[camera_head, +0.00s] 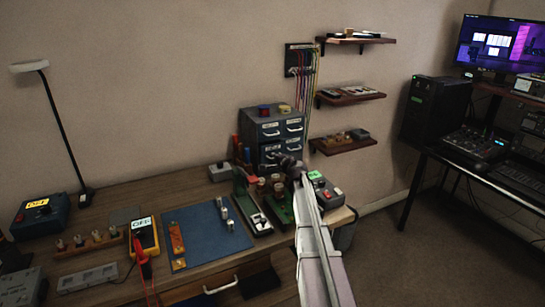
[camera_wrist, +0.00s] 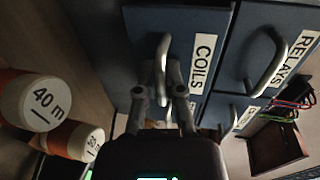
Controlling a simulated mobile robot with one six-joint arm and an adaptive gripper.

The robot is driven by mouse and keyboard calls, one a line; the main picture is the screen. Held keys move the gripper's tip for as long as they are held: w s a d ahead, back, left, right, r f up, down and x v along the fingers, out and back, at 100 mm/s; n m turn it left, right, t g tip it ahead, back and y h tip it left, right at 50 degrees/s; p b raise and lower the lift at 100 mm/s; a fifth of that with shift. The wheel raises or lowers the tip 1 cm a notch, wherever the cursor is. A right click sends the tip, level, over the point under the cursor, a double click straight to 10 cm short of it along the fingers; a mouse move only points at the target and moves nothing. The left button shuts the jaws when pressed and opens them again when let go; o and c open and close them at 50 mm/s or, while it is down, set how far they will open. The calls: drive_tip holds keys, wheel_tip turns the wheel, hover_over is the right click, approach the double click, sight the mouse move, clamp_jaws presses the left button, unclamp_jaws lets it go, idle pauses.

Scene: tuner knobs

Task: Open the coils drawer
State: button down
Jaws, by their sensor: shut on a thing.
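The coils drawer (camera_wrist: 185,22) fills the top middle of the wrist view, turned on its side, with a white COILS label (camera_wrist: 203,62). Its light metal handle (camera_wrist: 163,55) runs down between the fingertips of my gripper (camera_wrist: 163,88). My gripper is shut on this handle. In the head view the blue-grey drawer cabinet (camera_head: 258,128) stands at the back of the workbench. My gripper (camera_head: 282,160) is at its lower front there, and my arm hides part of the lower drawers.
The relays drawer (camera_wrist: 244,50) with its own handle is beside the coils drawer. Coil cylinders marked 40 m (camera_wrist: 40,103) and another (camera_wrist: 75,142) stand close to my gripper. A green circuit unit (camera_head: 278,208) and a red-topped box (camera_head: 326,190) stand near my arm.

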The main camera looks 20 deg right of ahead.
drive_tip(key=f+v, duration=0.2)
drive_tip(key=v, duration=0.8)
drive_tip(key=shift+s+f, duration=0.25)
drive_tip(key=shift+s, duration=0.05)
drive_tip(key=shift+a, duration=0.1)
drive_tip(key=c, duration=0.9)
unclamp_jaws()
drive_tip(key=shift+w+f, duration=0.1)
drive_tip(key=shift+f, duration=0.05)
drive_tip(key=shift+o, duration=0.7)
drive_tip(key=shift+w+f, duration=0.15)
drive_tip(key=shift+w, duration=0.05)
drive_tip(key=shift+s, duration=0.1)
drive_tip(key=shift+r, duration=0.2)
